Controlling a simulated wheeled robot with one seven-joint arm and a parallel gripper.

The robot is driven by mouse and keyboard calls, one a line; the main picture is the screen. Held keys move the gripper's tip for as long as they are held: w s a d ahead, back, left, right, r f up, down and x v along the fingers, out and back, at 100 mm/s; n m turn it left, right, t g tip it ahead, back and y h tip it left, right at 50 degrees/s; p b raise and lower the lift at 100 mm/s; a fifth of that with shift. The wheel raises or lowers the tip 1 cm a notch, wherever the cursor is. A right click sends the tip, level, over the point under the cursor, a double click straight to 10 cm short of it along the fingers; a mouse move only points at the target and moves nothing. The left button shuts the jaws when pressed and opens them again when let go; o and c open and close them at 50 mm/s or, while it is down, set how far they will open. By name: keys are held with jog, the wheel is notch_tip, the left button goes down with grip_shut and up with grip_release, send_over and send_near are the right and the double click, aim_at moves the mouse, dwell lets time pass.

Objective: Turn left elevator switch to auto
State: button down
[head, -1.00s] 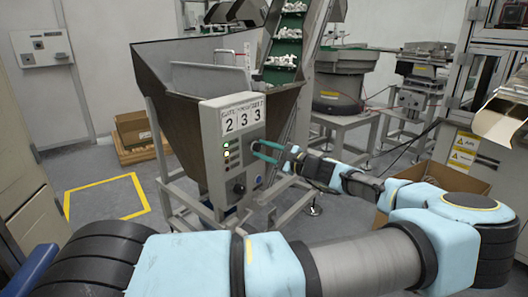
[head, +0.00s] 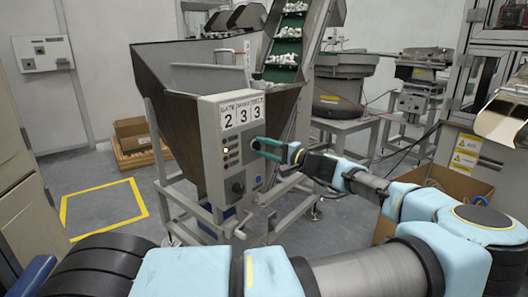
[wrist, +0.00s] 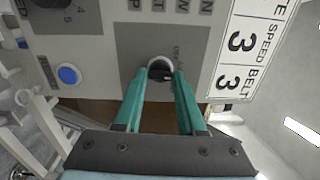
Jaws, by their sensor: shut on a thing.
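The elevator's control box (head: 215,165) is a grey panel on the front of the brown hopper, with several indicator lamps at its left side. My gripper (head: 258,148) reaches it from the right with its green fingers at the panel face. In the wrist view, my gripper (wrist: 160,78) has its two fingertips on either side of a round dark switch knob (wrist: 160,70) with a light ring, and is shut on it. The lettering beside the knob is too small to read, and the fingers partly hide it.
A blue button (wrist: 68,75) and a dark dial sit beside the switch on the panel. The number plate (head: 242,112) reading 2 3 3 is above. The hopper's metal legs and rails stand below. An open cardboard box (head: 460,180) is at right.

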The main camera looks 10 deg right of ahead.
jog(key=shift+n, duration=0.3)
jog(key=shift+c, duration=2.4)
grip_release()
jog(key=v, duration=1)
jog(key=shift+s+d+b, duration=0.25)
jog(key=shift+s+b, duration=0.05)
jog(key=shift+b, duration=0.1)
